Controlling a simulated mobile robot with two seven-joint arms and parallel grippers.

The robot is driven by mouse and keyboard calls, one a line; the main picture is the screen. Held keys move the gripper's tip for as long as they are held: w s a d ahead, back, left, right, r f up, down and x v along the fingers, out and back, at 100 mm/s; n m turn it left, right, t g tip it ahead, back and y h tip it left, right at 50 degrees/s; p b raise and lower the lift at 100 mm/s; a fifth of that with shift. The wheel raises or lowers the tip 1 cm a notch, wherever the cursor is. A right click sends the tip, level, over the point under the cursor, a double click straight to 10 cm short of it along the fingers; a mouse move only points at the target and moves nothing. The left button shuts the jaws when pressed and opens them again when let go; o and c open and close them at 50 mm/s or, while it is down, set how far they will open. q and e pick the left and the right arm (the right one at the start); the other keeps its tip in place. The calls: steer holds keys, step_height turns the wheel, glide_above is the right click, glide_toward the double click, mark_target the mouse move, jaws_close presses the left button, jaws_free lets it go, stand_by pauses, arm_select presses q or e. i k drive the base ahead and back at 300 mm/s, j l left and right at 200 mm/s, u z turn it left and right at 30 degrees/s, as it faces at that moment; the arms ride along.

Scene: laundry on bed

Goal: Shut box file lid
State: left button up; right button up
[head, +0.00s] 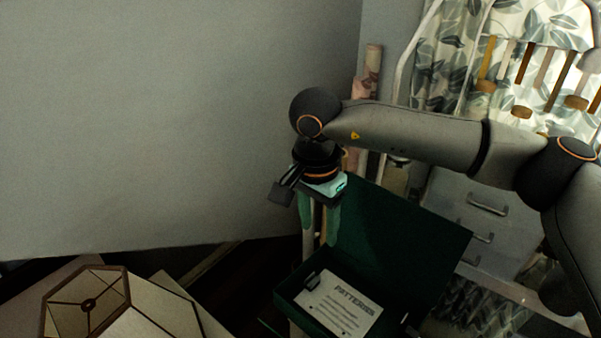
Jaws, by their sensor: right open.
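A dark green box file (290,292) stands in the lower middle of the head view with its lid (410,232) raised behind the tray, leaning back. A white printed sheet (342,303) lies inside the tray. My right gripper (319,236) points down with its pale green fingers apart and nothing between them. It hangs in front of the lid's left edge in the picture, above the tray's far left part. I cannot tell whether a finger touches the lid. My left gripper does not show.
A grey drawer unit (471,226) stands behind the box file at right. A leaf-patterned curtain (445,75) hangs at upper right. A hexagonal wood-framed object (86,305) is at lower left. A plain grey wall (170,120) fills the upper left.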

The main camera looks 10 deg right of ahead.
mark_target(418, 249)
steer(key=k, duration=1)
